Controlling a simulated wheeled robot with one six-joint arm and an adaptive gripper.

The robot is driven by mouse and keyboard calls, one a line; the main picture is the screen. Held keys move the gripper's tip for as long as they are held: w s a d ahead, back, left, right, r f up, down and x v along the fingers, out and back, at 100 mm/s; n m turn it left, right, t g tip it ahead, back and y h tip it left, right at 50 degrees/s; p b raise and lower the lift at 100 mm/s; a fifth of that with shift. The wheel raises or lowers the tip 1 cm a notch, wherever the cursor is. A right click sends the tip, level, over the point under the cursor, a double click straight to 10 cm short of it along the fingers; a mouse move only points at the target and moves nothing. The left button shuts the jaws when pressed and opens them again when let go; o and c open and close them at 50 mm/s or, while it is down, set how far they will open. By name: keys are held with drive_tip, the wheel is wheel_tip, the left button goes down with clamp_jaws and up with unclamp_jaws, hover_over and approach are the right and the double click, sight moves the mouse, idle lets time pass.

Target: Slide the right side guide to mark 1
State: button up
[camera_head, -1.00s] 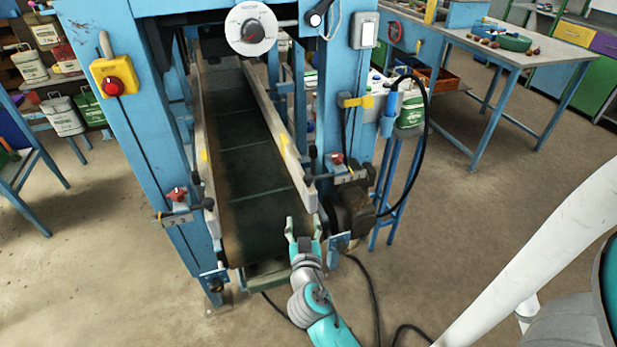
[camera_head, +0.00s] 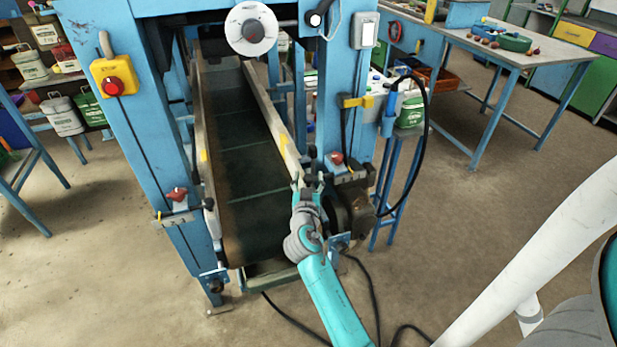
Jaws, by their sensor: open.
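The right side guide (camera_head: 268,115) is a long pale rail with a yellow patch, along the right edge of the dark green belt (camera_head: 248,165). Its near end is partly hidden by my gripper (camera_head: 307,181). My gripper is open, with its fingers at that near end; I cannot tell whether they touch it or lie to both sides of it. A red clamp knob (camera_head: 337,158) sits just right of the gripper, above a small marked scale (camera_head: 346,174). The mark numbers are too small to read.
The left side guide (camera_head: 203,150) has its own red knob (camera_head: 177,194) and scale. Blue frame posts (camera_head: 140,130) stand on both sides. A dark motor (camera_head: 352,207) is close right of my gripper. A black cable lies on the floor; the floor in front is otherwise open.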

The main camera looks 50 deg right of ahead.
drive_tip(key=shift+w+d, duration=0.3)
drive_tip(key=shift+d, duration=0.15)
clamp_jaws()
drive_tip(key=s+d, duration=0.1)
drive_tip(key=d, duration=0.2)
drive_tip(key=shift+s, duration=0.4)
unclamp_jaws()
